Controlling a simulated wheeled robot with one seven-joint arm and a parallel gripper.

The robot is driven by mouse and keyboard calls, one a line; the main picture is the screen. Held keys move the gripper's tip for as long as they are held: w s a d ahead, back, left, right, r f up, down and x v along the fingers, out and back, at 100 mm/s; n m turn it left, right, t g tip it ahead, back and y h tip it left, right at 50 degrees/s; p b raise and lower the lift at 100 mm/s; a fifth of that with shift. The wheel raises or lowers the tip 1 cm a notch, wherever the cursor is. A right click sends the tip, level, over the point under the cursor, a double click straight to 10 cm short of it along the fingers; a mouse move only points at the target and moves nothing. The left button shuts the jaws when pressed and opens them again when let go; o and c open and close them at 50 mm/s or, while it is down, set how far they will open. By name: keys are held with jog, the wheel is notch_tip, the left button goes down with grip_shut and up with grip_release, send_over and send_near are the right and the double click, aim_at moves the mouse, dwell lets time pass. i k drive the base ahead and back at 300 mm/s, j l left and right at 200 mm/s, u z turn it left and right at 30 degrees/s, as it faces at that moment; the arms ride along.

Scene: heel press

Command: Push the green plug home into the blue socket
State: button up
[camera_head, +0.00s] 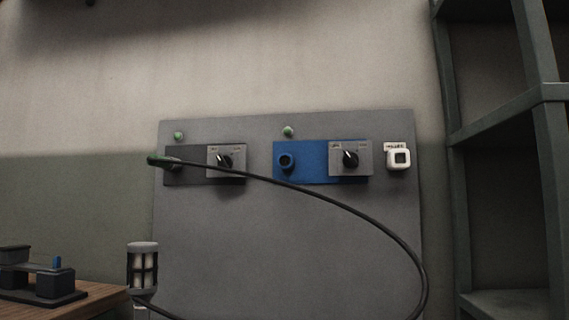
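The green plug (157,159) is at the left of the grey wall panel, at the dark grey socket plate (190,179). It appears to sit in or against the socket there; I cannot tell how deep. A black cable (330,199) runs from it to the right across the panel and loops down. My gripper is not in view.
Rotary switches stand beside the dark socket (225,161) and blue socket (350,159). Green knobs or lamps (288,132) sit above. A white square-framed fitting (398,159) is at right. A caged lamp (143,266) stands by the wooden table (100,297). Dark shelving (552,150) bounds the right.

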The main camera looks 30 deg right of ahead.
aim_at(161, 165)
jog(key=u, duration=1.65)
jog(key=i+l, duration=0.7)
jog(key=l, duration=0.1)
